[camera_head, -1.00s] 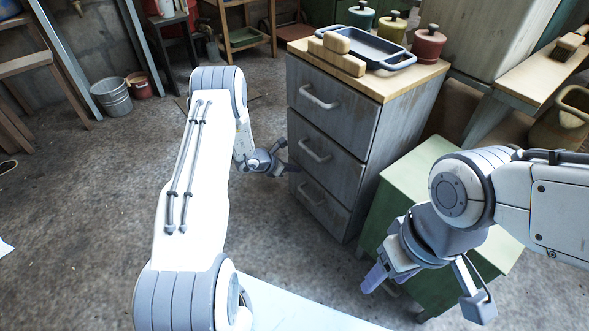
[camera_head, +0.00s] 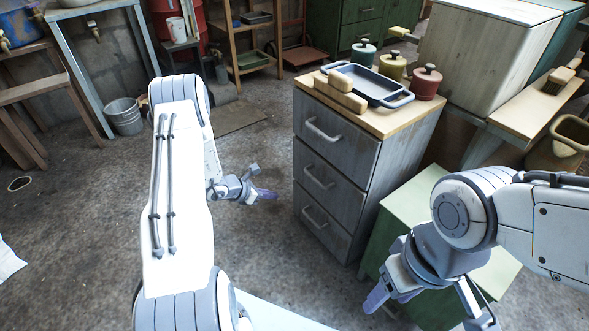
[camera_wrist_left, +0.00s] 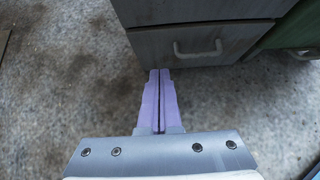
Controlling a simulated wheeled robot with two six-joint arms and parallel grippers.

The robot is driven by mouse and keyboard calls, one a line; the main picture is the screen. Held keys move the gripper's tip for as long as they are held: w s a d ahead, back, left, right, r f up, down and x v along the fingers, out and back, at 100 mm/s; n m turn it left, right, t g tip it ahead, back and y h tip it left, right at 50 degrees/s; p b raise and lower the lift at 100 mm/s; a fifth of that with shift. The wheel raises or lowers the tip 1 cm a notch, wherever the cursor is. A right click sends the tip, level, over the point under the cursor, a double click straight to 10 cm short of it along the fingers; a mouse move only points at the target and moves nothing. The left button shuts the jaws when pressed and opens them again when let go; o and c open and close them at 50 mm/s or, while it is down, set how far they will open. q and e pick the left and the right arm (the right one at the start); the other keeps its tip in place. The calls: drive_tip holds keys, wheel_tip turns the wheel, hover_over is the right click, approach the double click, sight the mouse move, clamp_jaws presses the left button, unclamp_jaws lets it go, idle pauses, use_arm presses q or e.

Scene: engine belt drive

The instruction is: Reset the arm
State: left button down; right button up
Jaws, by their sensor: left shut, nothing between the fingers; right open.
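My left arm comes in from the left in the head view. Its gripper (camera_head: 262,194) is at the left of the grey drawer cabinet (camera_head: 322,176), a little apart from it. In the left wrist view the purple fingers (camera_wrist_left: 158,102) are together with nothing between them, pointing toward the cabinet's lowest drawer (camera_wrist_left: 200,42). My right gripper (camera_head: 424,310) is at the lower right of the head view, in front of the green cabinet (camera_head: 405,205). Its fingers are apart and nothing shows between them.
A workbench (camera_head: 525,100) stands at the right. A metal bucket (camera_head: 124,116) stands at the back left.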

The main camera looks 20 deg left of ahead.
use_arm(q)
drive_tip(key=s+d+r+m+g+h+p, duration=0.1)
drive_tip(key=s+d+r+m+g+h, duration=0.15)
drive_tip(key=d+r+m, duration=0.5)
drive_tip(key=s+d+r+m+g+h+p, duration=0.1)
drive_tip(key=s+d+r+m+g, duration=0.3)
drive_tip(key=d+r, duration=0.7)
drive_tip(key=s+d+r+m+g+y+p, duration=0.1)
drive_tip(key=s+d+r+m+g+y, duration=0.1)
drive_tip(key=s+d+r+m, duration=0.5)
drive_tip(key=s+d+r+m+g+y+p, duration=0.25)
drive_tip(key=s+d+m, duration=0.25)
drive_tip(key=s+m, duration=0.35)
drive_tip(key=s+a+r+m+t+y+p, duration=0.1)
drive_tip(key=s+a+r+m+t+y, duration=0.2)
drive_tip(key=s+r+m, duration=0.45)
wheel_tip(320, 180, up, 36)
drive_tip(key=s+m+p, duration=0.2)
drive_tip(key=p, duration=3.6)
drive_tip(key=shift+a, duration=0.45)
drive_tip(key=shift+r+m, duration=0.1)
drive_tip(key=shift+m, duration=0.15)
